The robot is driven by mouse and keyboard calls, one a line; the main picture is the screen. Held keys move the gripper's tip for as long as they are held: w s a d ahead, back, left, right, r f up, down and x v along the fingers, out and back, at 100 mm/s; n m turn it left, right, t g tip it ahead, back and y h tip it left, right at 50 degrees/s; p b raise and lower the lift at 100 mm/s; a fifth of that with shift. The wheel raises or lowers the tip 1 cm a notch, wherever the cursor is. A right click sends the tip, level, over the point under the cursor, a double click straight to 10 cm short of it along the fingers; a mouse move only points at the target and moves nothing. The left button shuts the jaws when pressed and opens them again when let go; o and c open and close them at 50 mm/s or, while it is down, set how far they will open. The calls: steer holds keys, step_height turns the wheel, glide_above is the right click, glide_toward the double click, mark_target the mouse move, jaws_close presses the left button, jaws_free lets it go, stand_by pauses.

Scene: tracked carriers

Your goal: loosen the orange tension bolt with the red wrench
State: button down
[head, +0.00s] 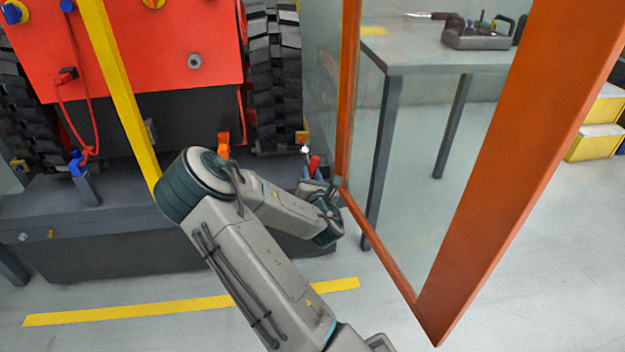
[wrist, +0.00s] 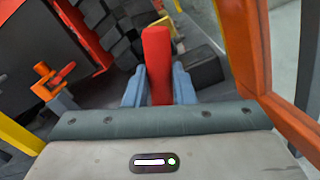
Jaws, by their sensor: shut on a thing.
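The red wrench (wrist: 157,58) stands up between the blue fingers of my gripper (wrist: 159,86) in the wrist view. My gripper is shut on it. In the head view, the red handle (head: 314,165) shows just above my gripper (head: 318,178), close to the orange frame. A small pale tip beside the handle is too small to make out. The orange tension bolt (head: 223,146) stands left of my gripper, in front of the dark base of the red machine. It also shows at the left of the wrist view (wrist: 50,80). The wrench and bolt are clearly apart.
An orange-framed glass panel (head: 345,95) stands close on the right of my gripper. A yellow post (head: 118,85) rises left of my arm. Black tracks (head: 273,75) and the red machine (head: 130,45) stand behind. A grey table (head: 430,58) is beyond the glass.

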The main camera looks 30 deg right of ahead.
steer(key=shift+x, duration=0.8)
steer(key=shift+w+d+m, duration=0.1)
steer(key=shift+w+m, duration=0.05)
steer(key=shift+m, duration=0.25)
steer(key=m+b, duration=0.1)
steer(key=m, duration=0.3)
steer(key=m+b, duration=0.1)
steer(key=m, duration=0.3)
steer(key=shift+b, duration=0.35)
steer(key=shift+b+x, duration=0.65)
steer(key=shift+x, duration=0.75)
stand_by(1.9)
steer(key=shift+w, duration=0.15)
stand_by(0.6)
